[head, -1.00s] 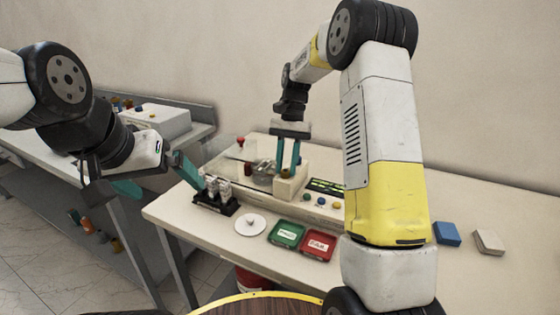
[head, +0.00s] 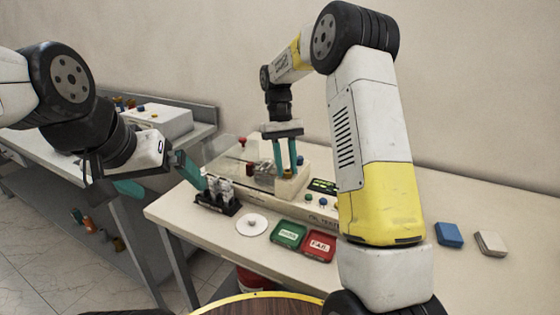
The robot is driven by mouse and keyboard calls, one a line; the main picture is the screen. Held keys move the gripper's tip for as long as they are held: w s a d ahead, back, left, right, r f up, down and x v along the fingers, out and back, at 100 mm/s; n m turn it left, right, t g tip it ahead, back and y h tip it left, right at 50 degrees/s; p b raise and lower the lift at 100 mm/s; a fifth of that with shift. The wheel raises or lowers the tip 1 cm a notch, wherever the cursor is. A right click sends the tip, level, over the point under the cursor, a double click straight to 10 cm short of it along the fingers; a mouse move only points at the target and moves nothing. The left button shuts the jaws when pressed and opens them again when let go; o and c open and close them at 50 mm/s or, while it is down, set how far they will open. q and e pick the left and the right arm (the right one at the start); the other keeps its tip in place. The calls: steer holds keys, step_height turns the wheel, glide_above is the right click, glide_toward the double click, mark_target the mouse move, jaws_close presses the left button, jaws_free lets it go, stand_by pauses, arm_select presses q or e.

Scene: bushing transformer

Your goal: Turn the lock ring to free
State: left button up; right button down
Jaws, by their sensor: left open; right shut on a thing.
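My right gripper (head: 285,170) points down at the cream block (head: 291,187) of the test station on the white table. Its two teal fingers are shut on a small part on top of that block, where the lock ring appears to be. The ring itself is too small and too covered by the fingers to make out, so its turn angle cannot be told. My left gripper (head: 160,180) is open and empty, its teal fingers wide apart. It is in front of the table's left end, with one fingertip close to the black rack (head: 218,205) of pale parts.
A clear panel (head: 225,155) stands left of the block. A white disc (head: 252,225), green tray (head: 288,234) and red tray (head: 319,246) lie in front. A blue block (head: 449,234) and a beige block (head: 490,243) lie right. The table's right part is mostly clear.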

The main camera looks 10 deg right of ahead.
stand_by(0.4)
steer(key=c, duration=1.1)
jaws_free()
steer(key=shift+c, duration=0.2)
steer(key=v, duration=0.7)
steer(key=shift+w+r, duration=0.15)
steer(key=shift+r, duration=0.25)
